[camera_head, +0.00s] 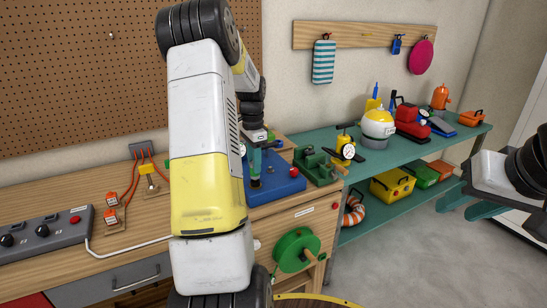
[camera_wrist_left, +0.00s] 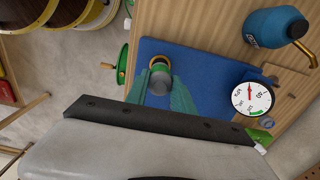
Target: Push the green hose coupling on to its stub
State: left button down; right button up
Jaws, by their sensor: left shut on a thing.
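My left gripper (camera_head: 255,178) reaches down over a blue board (camera_head: 284,188) on the wooden bench. In the head view my left arm and fingers hide most of the held piece.
A pressure gauge (camera_wrist_left: 252,98) and a blue bottle with a brass spout (camera_wrist_left: 275,27) are near the board. A green vise (camera_head: 316,168) stands right of it. A green reel (camera_head: 296,250) hangs on the bench front. A teal shelf (camera_head: 385,157) holds several tools.

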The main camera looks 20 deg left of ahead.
pick_arm(q)
jog(key=shift+f, duration=0.75)
jog(key=c, duration=1)
grip_release()
notch_tip(320, 180, up, 8)
jog(key=shift+f, duration=0.25)
jog(key=shift+r, duration=0.15)
